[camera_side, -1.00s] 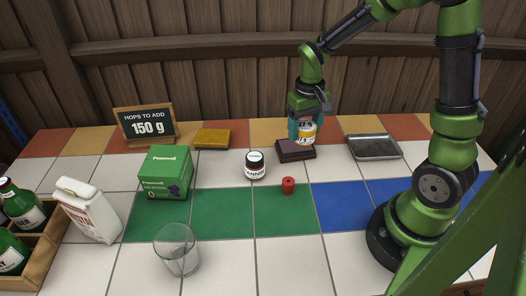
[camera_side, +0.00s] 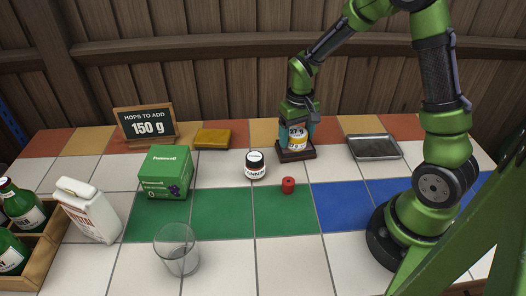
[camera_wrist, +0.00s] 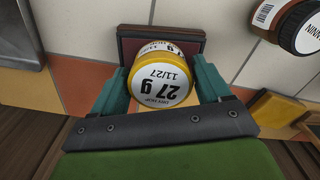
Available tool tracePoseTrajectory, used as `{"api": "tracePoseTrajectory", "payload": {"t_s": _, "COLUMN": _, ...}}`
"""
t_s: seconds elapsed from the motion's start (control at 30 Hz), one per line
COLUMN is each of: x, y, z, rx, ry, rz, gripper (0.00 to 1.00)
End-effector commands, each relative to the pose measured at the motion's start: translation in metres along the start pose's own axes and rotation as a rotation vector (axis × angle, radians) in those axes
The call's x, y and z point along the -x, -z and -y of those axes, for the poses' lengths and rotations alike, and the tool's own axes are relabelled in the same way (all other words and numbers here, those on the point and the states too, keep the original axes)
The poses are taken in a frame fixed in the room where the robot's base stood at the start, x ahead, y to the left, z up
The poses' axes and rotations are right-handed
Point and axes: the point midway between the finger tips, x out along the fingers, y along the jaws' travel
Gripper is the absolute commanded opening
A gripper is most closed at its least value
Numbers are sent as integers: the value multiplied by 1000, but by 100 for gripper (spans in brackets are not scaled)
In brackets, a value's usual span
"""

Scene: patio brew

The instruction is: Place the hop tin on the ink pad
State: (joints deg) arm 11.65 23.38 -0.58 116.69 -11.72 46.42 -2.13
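The hop tin (camera_side: 297,138) is a small white and yellow tin marked 27 g. My gripper (camera_side: 298,137) has its teal fingers on either side of it and is shut on it. In the wrist view the tin's labelled lid (camera_wrist: 160,80) shows between the fingertips (camera_wrist: 162,82). The ink pad (camera_side: 295,155) is a dark maroon block near the back of the table. The tin is upright over the pad, at or just above its top; I cannot tell whether they touch. The pad (camera_wrist: 132,44) also shows behind the tin in the wrist view.
A grey metal tray (camera_side: 375,147) lies to the right of the pad. A small red piece (camera_side: 288,185) sits in front. The glass (camera_side: 177,249) is farther forward.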

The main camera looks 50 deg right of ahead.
Motion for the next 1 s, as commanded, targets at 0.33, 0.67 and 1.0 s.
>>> {"api": "tracePoseTrajectory", "payload": {"t_s": 0.33, "x": 1, "y": 0, "z": 0, "rx": 0, "ry": 0, "rz": 0, "gripper": 92}}
{"api": "tracePoseTrajectory", "payload": {"t_s": 0.67, "x": 44, "y": 2, "z": 0, "rx": 0, "ry": 1, "rz": -8, "gripper": 92}}
{"api": "tracePoseTrajectory", "payload": {"t_s": 1.0, "x": 109, "y": 1, "z": 0, "rx": 0, "ry": 0, "rz": -5, "gripper": 92}}
